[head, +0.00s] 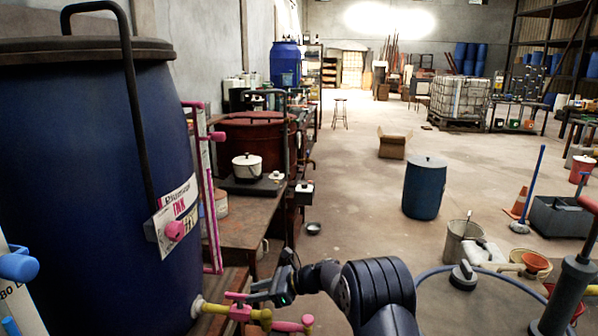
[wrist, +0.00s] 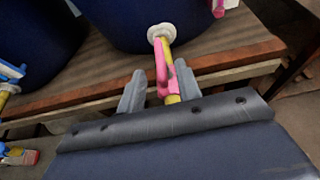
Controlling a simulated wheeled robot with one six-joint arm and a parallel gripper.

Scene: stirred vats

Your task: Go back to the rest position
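My gripper (head: 270,288) is low in the middle of the head view, close to the front of the big blue vat (head: 95,180). In the wrist view its two grey fingers (wrist: 160,88) stand apart. A pink tap handle (wrist: 161,66) on a yellow spout (wrist: 172,98) shows between them, with gaps on both sides, so the gripper looks open. I cannot tell whether a finger touches the handle. The same tap shows in the head view as a pink and yellow piece (head: 240,311) low on the vat.
A wooden bench (head: 240,215) carries the vats, with a red-brown vat (head: 250,140) and a white pot (head: 247,167) farther back. A blue barrel (head: 424,190), a bucket (head: 463,243) and a cardboard box (head: 393,147) stand on the floor. The mid-floor is mostly free.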

